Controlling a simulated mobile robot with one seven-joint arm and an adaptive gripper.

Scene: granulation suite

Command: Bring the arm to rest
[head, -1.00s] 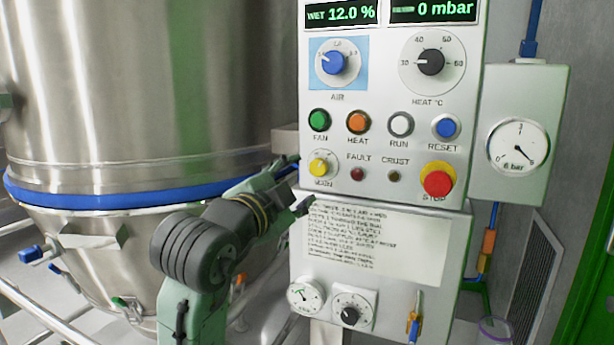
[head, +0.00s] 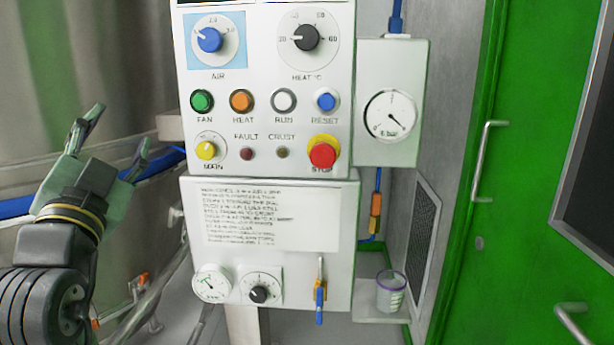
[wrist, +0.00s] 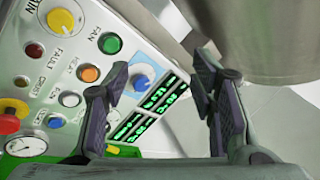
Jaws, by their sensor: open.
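My gripper (head: 118,140) is at the left of the head view, raised and pointing up, with its two fingers spread apart and nothing between them. It is left of the control panel (head: 342,100) and appears apart from it. In the wrist view, the gripper (wrist: 165,95) also shows open and empty. My arm comes in from the lower left of the head view.
A steel vessel (head: 60,60) with a blue band stands behind my gripper. A pressure gauge (head: 390,116) is right of the panel. A clear cup (head: 390,291) sits on a low shelf. A green door (head: 500,250) with handles is at the right.

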